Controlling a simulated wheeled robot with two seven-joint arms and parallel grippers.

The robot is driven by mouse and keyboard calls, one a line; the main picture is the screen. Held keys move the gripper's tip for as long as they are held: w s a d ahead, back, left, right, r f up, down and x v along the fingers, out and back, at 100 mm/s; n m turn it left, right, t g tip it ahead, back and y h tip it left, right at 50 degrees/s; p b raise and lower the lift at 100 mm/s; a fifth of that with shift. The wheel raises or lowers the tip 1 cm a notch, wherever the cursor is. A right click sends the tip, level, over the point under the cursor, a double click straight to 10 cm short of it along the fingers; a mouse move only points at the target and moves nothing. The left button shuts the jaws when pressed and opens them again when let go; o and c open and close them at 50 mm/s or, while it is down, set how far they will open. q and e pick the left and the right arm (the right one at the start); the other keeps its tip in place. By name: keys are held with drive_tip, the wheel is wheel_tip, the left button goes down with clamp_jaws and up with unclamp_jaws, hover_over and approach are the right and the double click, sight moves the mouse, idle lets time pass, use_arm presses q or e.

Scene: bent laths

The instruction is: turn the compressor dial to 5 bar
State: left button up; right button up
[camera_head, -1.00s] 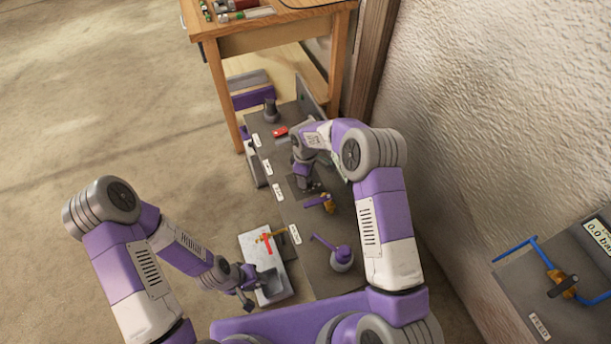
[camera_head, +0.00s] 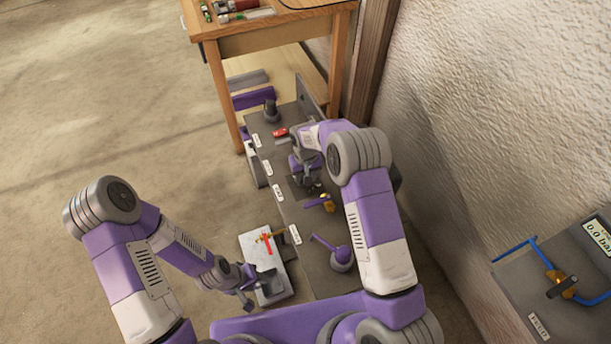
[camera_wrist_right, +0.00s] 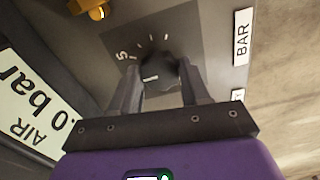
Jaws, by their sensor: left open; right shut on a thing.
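The compressor dial (camera_wrist_right: 160,75) is a dark round knob on a grey panel, with a light pointer line and a printed scale around it. A numeral that looks like 5 (camera_wrist_right: 122,56) stands at the scale's left end in the right wrist view. My right gripper (camera_wrist_right: 160,88) is shut on the dial, one finger on each side; in the head view it reaches down (camera_head: 308,180) over the panel's dark square. The AIR display (camera_wrist_right: 35,105) is partly cut off and shows ".0 bar". My left gripper (camera_head: 248,290) is open, beside a pale tray (camera_head: 248,242).
A yellow valve (camera_head: 327,203) and a purple lever (camera_head: 325,243) stand on the panel near my right arm. A red-handled fitting (camera_head: 266,243) lies on the tray. A wooden table (camera_head: 270,40) stands behind; a rough wall rises at right. Another panel (camera_head: 535,295) has a blue pipe.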

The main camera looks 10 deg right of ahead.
drive_tip(key=m, duration=0.5)
drive_tip(key=shift+m+p, duration=0.3)
drive_tip(key=shift+m, duration=0.1)
idle(0.4)
drive_tip(key=o, duration=1.1)
drive_tip(key=shift+c, duration=0.2)
drive_tip(key=shift+r+p, duration=1.05)
drive_tip(key=shift+r, duration=2.75)
